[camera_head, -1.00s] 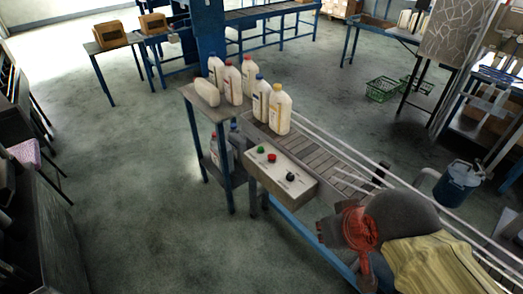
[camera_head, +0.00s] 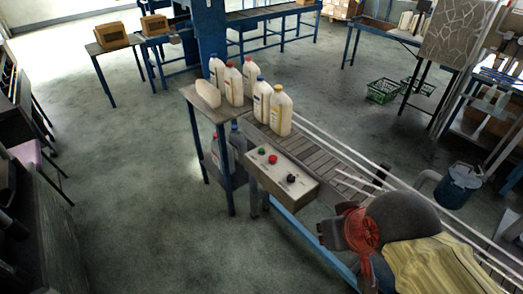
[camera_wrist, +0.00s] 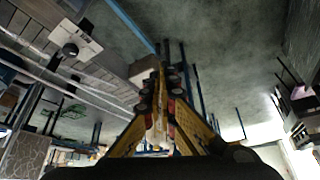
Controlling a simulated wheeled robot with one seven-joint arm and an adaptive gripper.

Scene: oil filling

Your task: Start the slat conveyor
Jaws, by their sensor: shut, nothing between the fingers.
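The slat conveyor (camera_head: 310,150) runs diagonally down to the right in the head view. A pale control box (camera_head: 283,172) is fixed at its near side, with a green button (camera_head: 261,150), a red button (camera_head: 272,159) and a black knob (camera_head: 291,178) on top. In the wrist view, the box (camera_wrist: 85,42) shows at the upper left with a dark knob (camera_wrist: 70,49). My gripper (camera_wrist: 161,85) is shut and empty in the wrist view, apart from the box. In the head view my arm is at the lower right, and the fingertips cannot be made out.
Several white bottles (camera_head: 280,112) stand at the conveyor's far end and on the adjoining stand (camera_head: 192,93). A blue bucket (camera_head: 457,186) is beyond the conveyor at right. Green baskets (camera_head: 383,90) lie on the floor. The floor left of the box is clear.

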